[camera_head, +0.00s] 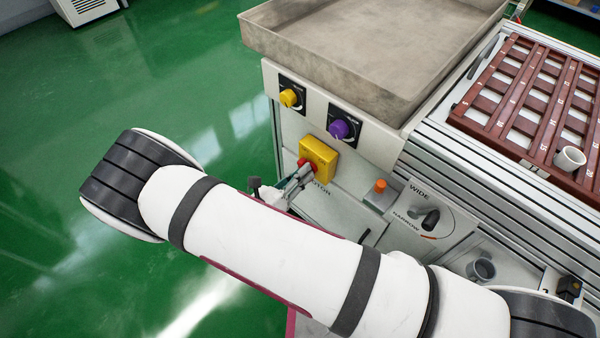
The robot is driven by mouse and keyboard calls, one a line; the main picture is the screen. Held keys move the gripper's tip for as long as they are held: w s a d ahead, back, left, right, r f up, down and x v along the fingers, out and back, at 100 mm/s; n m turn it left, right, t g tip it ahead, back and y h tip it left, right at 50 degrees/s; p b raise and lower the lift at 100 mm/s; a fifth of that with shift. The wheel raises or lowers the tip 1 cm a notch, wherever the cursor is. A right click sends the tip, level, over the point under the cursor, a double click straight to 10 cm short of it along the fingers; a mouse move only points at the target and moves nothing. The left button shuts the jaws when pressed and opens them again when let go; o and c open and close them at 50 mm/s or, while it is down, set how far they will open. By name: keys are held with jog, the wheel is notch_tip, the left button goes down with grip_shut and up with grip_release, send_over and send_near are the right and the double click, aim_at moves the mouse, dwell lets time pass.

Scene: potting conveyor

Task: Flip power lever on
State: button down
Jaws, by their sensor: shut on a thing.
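The power lever appears to be the red handle (306,166) on the yellow switch box (319,158), fixed to the front panel of the machine. My gripper (301,174) is at the front of this box, with its fingers at the red handle. It is shut on the red handle. My arm crosses the lower part of the view and hides part of the panel below the gripper. The lever's exact angle is hard to tell at this size. Part of a label below the box ends in "TOR".
A yellow knob (289,98) and a purple knob (340,129) sit above the box. To the right are an orange button (380,186) and a black WIDE/NARROW selector (430,222). A grey tray (262,41) overhangs above. Green floor lies open at left.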

jog(key=m, duration=1.2)
jog(key=shift+s+d+f, duration=0.1)
jog(key=shift+s+d, duration=0.15)
jog(key=shift+m, duration=0.4)
jog(key=c, duration=1.6)
grip_release()
jog(key=shift+o, duration=0.2)
jog(key=v, duration=1.2)
